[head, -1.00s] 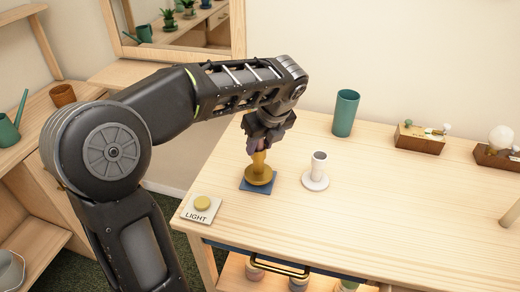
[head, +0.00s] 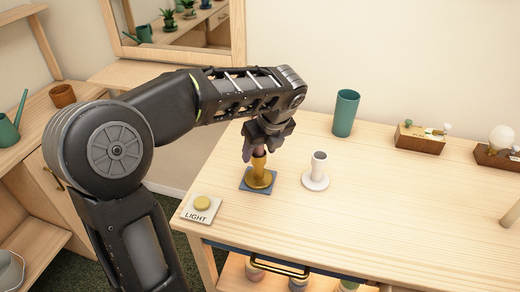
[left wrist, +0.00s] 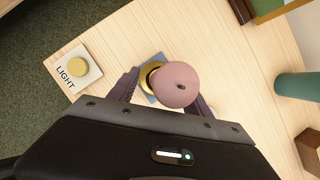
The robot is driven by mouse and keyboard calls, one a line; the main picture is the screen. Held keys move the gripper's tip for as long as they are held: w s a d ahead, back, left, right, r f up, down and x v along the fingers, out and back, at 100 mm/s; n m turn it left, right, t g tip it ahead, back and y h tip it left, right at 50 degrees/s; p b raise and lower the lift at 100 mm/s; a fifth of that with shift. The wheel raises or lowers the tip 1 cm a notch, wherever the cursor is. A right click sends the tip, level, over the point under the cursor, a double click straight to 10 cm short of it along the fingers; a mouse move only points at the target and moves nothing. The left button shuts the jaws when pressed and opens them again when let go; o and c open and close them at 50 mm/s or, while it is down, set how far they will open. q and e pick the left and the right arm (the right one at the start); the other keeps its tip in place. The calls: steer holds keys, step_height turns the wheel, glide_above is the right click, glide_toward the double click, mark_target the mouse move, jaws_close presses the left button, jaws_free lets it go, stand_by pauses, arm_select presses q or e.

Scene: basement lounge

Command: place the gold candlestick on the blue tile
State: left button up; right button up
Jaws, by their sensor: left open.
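The gold candlestick (head: 258,178) stands upright on the blue tile (head: 246,187) near the table's left end. In the left wrist view its gold base (left wrist: 149,72) and part of the tile (left wrist: 147,97) show below a rounded pink top (left wrist: 178,84), seemingly a candle seen from above. My left gripper (head: 259,150) is above the candlestick, pointing down. Its jaws are open, with fingers on either side of the pink top in the left wrist view. Whether a finger still touches it cannot be told. My right gripper is not in view.
A white candlestick (head: 316,172) stands close to the right. A LIGHT switch with a yellow button (head: 202,203) is at the table's front left corner.

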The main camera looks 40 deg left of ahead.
arm_select(q)
steer(key=shift+r, duration=0.1)
steer(key=p+v, duration=0.2)
steer(key=v, duration=1)
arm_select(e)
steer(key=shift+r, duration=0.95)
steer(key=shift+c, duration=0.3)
